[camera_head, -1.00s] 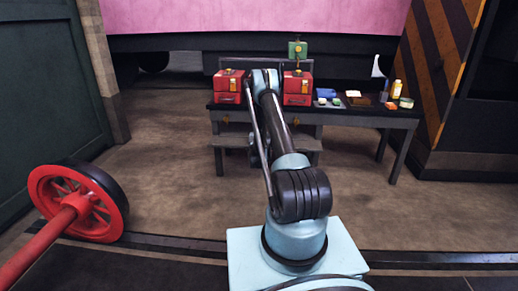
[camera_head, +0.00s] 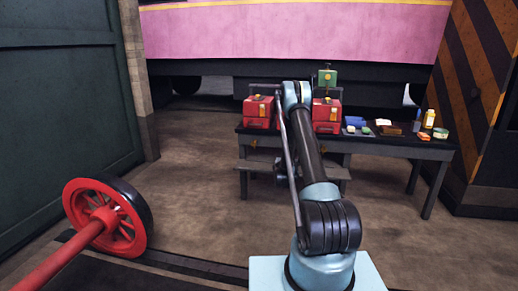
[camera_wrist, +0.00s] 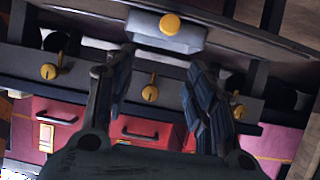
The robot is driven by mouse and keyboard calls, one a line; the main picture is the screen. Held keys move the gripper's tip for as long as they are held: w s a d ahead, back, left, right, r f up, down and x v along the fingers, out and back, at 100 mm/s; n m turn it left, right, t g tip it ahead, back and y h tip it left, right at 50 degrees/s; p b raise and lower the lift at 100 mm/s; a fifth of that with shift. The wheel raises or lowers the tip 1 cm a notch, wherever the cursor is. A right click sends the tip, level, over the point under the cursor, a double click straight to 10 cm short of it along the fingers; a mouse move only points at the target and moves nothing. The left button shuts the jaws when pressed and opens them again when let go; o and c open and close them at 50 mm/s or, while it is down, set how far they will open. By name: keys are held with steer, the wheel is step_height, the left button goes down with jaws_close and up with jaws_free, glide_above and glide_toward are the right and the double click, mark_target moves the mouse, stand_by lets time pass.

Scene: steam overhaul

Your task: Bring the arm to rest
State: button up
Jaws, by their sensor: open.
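My arm reaches forward from its pale blue base toward the bench in the head view, and its far end hides part of what is behind it. My gripper shows in the wrist view (camera_wrist: 158,100), with its two dark fingers spread apart and nothing between them. Beyond the fingers are red boxes with dark handles (camera_wrist: 140,129) and a dark rail with several brass knobs (camera_wrist: 150,92). I cannot tell how far the fingers are from them. The gripper itself is not clear in the head view.
A red wheel on an axle (camera_head: 108,218) lies at the left. Brown floor before the bench is open.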

steer(key=s+r+g, duration=0.2)
steer(key=s+r, duration=0.2)
steer(key=r, duration=0.7)
steer(key=s+d+r+g, duration=0.1)
steer(key=s+r+g, duration=0.1)
steer(key=s+r, duration=0.85)
steer(key=s+r+g, duration=0.1)
steer(key=s+r, duration=0.6)
steer(key=s, duration=0.6)
steer(key=s+a+f+n+g+y, duration=0.1)
steer(key=s+f+g, duration=0.1)
steer(key=s, duration=1.9)
steer(key=s+a+f+n+g+y, duration=0.2)
steer(key=s+f+g, duration=0.1)
steer(key=s, duration=1.8)
steer(key=shift+a, duration=0.3)
steer(key=shift+w, duration=0.1)
steer(key=shift+w+f, duration=0.25)
steer(key=shift+w, duration=0.2)
